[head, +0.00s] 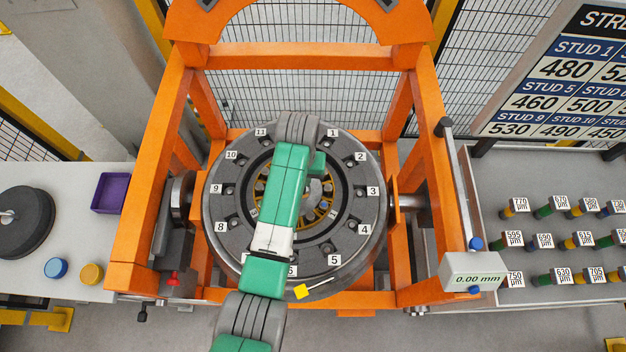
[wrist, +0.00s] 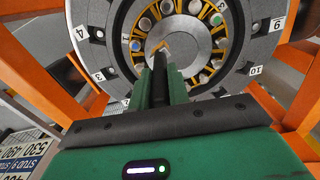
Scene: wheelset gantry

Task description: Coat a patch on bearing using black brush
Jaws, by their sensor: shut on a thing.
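The bearing (wrist: 206,75), with a yellow cage and several round rollers, sits in the middle of the dark numbered wheel (wrist: 112,40). My gripper (wrist: 161,78) is shut on the black brush (wrist: 159,88), whose dark handle stands between the green fingers. The brush tip points at the bearing's inner area; I cannot tell whether it touches. One roller at the left looks blue and one at the right looks green. In the head view my arm covers much of the bearing (head: 325,207) and the wheel (head: 218,218); brush and fingertips are hidden there.
An orange frame (head: 420,100) surrounds the wheel. At left, a table holds a purple bin (head: 109,193), a dark disc (head: 22,222), and blue (head: 56,268) and yellow (head: 91,274) round pieces. At right are labelled studs (head: 545,211), a gauge display (head: 473,272) and a stud board (head: 560,75).

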